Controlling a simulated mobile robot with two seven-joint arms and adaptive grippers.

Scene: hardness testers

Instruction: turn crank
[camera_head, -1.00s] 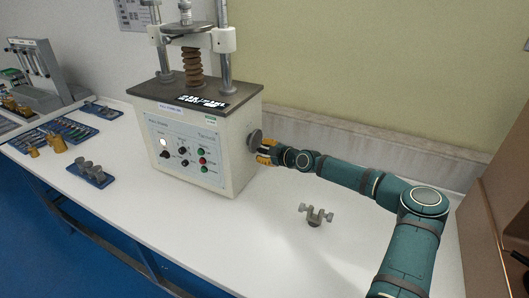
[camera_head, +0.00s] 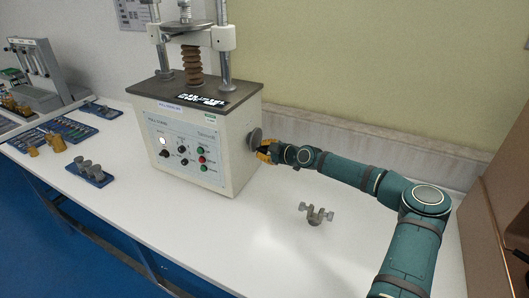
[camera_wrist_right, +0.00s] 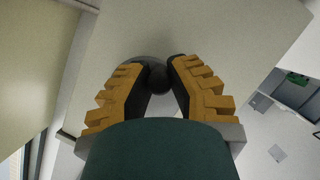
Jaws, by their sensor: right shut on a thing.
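The tester (camera_head: 190,130) is a cream box with a dark top plate, standing on the white bench. Its crank (camera_head: 254,138) is a grey disc on the right side wall. My right gripper (camera_head: 264,151) is at this disc, its yellow fingers next to the wall. In the right wrist view, my right gripper (camera_wrist_right: 157,78) is shut on the crank's dark round knob (camera_wrist_right: 158,79), with the grey disc (camera_wrist_right: 142,62) partly hidden behind the fingers. My left gripper is not in view.
A small grey clamp-like part (camera_head: 316,215) stands on the white bench (camera_head: 260,250) below my right forearm. Blue trays with small parts (camera_head: 90,172) lie left of the tester. A wall runs behind the bench, and a brown panel (camera_head: 500,200) stands at the right.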

